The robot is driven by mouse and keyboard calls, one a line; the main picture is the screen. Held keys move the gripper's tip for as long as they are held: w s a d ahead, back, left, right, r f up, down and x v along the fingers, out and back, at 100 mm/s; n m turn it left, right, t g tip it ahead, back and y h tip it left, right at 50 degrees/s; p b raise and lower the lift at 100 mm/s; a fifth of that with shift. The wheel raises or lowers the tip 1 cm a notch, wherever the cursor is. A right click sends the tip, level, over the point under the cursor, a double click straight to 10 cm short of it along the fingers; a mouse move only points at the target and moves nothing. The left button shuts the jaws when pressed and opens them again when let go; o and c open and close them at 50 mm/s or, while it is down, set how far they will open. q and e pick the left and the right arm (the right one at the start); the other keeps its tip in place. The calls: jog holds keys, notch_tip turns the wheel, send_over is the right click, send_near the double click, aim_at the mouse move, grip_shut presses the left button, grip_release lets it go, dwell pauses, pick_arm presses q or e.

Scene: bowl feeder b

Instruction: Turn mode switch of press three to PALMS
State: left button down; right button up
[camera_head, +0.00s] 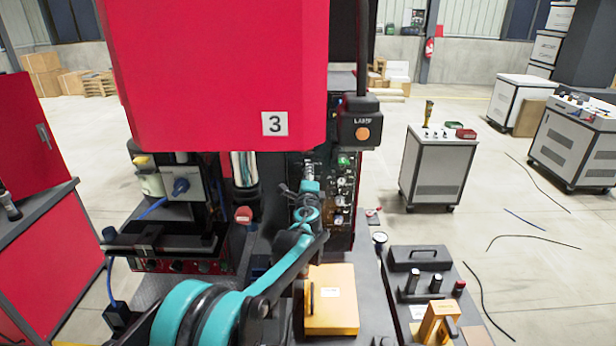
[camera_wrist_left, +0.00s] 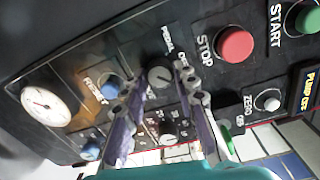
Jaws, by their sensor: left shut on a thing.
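Press three (camera_head: 220,75) is the red machine with the "3" label. Its dark control panel (camera_head: 345,165) faces me, partly behind my arm. In the left wrist view the mode switch (camera_wrist_left: 159,77) is a dark round knob with the word PEDAL beside it and a second, partly covered label on its other side. My left gripper (camera_wrist_left: 161,71) has its two fingers on either side of this knob and is shut on it. In the head view my left gripper (camera_head: 309,188) is at the panel. The knob is hidden there. My right gripper is not in view.
Near the knob are a red STOP button (camera_wrist_left: 235,44), a green START button (camera_wrist_left: 307,18), a blue RESET button (camera_wrist_left: 108,86) and a gauge (camera_wrist_left: 45,105). A LASER box (camera_head: 360,125) hangs above right. A yellow box (camera_head: 331,305) lies below the panel.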

pick_arm(q)
jog(key=shift+f, duration=0.1)
jog(key=c, duration=1.2)
grip_release()
jog(key=shift+d, duration=0.1)
jog(key=shift+s, duration=0.15)
jog(key=s, duration=1.1)
jog(key=shift+s+r, duration=0.2)
jog(key=shift+s, duration=0.2)
